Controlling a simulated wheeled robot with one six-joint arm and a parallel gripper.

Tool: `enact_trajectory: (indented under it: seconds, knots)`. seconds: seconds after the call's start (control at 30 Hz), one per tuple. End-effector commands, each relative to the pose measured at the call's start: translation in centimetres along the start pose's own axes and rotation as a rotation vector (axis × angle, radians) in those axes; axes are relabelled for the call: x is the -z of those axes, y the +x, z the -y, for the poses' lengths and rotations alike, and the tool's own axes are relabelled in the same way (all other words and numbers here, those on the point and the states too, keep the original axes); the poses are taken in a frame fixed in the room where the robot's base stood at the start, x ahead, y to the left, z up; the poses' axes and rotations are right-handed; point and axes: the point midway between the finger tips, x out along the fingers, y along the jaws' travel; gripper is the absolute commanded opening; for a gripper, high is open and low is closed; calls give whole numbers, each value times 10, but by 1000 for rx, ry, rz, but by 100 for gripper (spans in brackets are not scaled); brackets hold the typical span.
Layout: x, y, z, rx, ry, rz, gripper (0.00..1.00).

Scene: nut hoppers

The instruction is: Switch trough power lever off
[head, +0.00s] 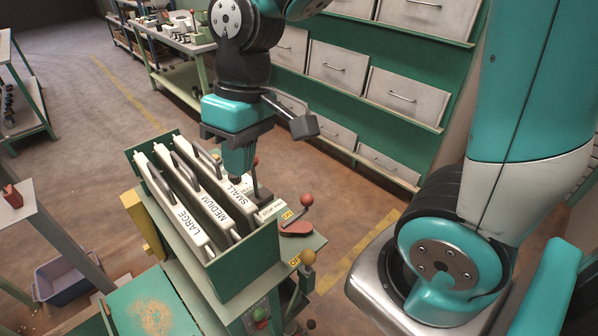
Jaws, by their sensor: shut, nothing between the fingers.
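A lever with a red ball knob (306,200) and a red base (295,228) stands on the green ledge at the right side of the hopper box. A small yellow label (286,215) lies just left of the knob. A second yellow label (294,262) is nearer the front, beside a yellow ball knob (308,257). The label text is too small to read surely. My gripper (239,177) points down over the back right of the hopper box, up and left of the red knob and apart from it. It is shut and empty; its tips are partly hard to make out.
The green hopper box (245,266) holds white panels marked LARGE (183,216), MEDIUM and SMALL, with dark handles. Green and red buttons (260,319) are on its front. Grey drawers (339,70) line the back. Floor at the right of the ledge is open.

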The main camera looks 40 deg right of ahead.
Motion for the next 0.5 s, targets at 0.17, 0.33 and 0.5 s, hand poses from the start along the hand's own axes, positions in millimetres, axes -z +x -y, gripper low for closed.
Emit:
enact_trajectory:
  seconds: [0.17,0.33,0.5]
  knots:
    - [49,-3,-100,-81,267,122,0]
    - [58,17,-180,-132,458,217,0]
    - [52,35,-222,-156,557,271,0]
